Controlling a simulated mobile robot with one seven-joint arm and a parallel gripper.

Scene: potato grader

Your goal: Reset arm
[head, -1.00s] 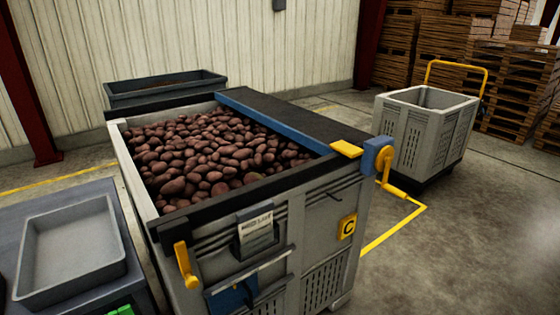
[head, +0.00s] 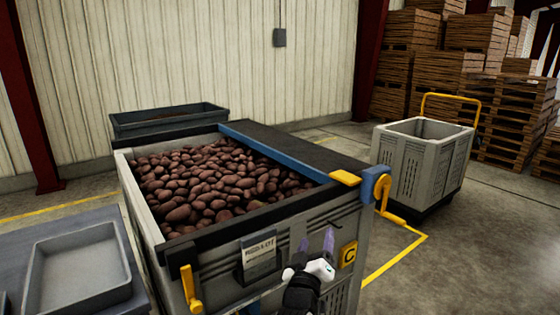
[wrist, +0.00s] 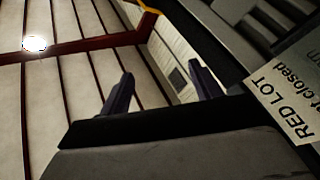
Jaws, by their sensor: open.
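My gripper (head: 316,241) is in front of the big grey bin's front wall, low in the middle of the head view, with its two purple fingers pointing up. The fingers are apart with nothing between them. In the wrist view my gripper (wrist: 160,80) also shows open fingers, with the wall and red roof beams beyond. The grey bin (head: 310,225) is full of dark red potatoes (head: 215,180). A printed card (head: 259,248) on its front is beside my gripper. In the wrist view the card (wrist: 290,95) reads "RED LOT". My gripper hides part of the bin's front.
A yellow lever (head: 190,288) and a yellow crank (head: 388,205) stick out from the bin. A grey tray (head: 128,288) lies on a table at left. A wheeled grey crate (head: 405,175) stands at right, with open floor before it. A dark trough (head: 170,120) is behind.

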